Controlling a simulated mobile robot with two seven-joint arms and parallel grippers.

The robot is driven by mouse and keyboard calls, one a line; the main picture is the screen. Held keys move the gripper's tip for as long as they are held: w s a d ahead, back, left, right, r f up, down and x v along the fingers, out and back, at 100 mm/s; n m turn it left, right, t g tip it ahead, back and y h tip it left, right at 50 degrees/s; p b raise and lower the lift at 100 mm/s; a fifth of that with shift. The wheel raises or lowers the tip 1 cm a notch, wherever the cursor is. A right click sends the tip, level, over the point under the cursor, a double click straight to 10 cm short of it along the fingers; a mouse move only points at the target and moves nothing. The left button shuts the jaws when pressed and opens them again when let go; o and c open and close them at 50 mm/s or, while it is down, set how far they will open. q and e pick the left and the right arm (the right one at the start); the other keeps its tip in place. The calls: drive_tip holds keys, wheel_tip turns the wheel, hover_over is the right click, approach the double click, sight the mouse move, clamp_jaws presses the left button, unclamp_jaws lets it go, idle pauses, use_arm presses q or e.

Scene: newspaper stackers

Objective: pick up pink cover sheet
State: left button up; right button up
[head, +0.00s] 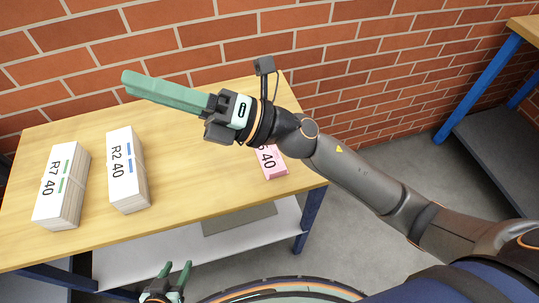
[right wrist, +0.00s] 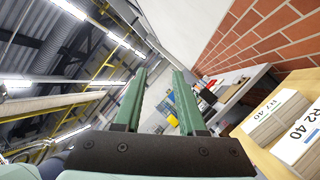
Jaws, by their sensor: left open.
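My right gripper (head: 124,82) is raised over the table's back edge and points left, away from the pink sheet. In the right wrist view its two green fingers (right wrist: 158,76) are apart with nothing between them. My left gripper (head: 177,267) is open and empty at the bottom of the head view, in front of the table and left of the pink sheet.
Stacks marked R7 40 (head: 64,183) and R2 40 (head: 124,167) stand on the left of the table (head: 200,165). The tabletop between R2 40 and the pink sheet is clear. A brick wall (head: 190,35) stands behind. A blue-legged table (head: 480,80) is at the right.

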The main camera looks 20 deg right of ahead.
drive_tip(key=s+a+f+n+g+h, duration=0.2)
drive_tip(key=s+a+f+n+g, duration=0.1)
drive_tip(key=n+g, duration=0.35)
drive_tip(key=n+h, duration=0.9)
drive_tip(key=h, duration=1.2)
hover_over(278, 171)
drive_tip(key=shift+t, duration=0.25)
drive_tip(key=f, duration=2.4)
drive_tip(key=shift+w+d+f+p, duration=0.1)
drive_tip(key=shift+w+f+p, duration=0.15)
drive_tip(key=shift+f+p, duration=0.1)
drive_tip(key=f, duration=0.3)
drive_tip(key=f+p, duration=0.1)
drive_tip(key=shift+s+f, duration=0.3)
drive_tip(key=shift+f, duration=0.55)
clamp_jaws()
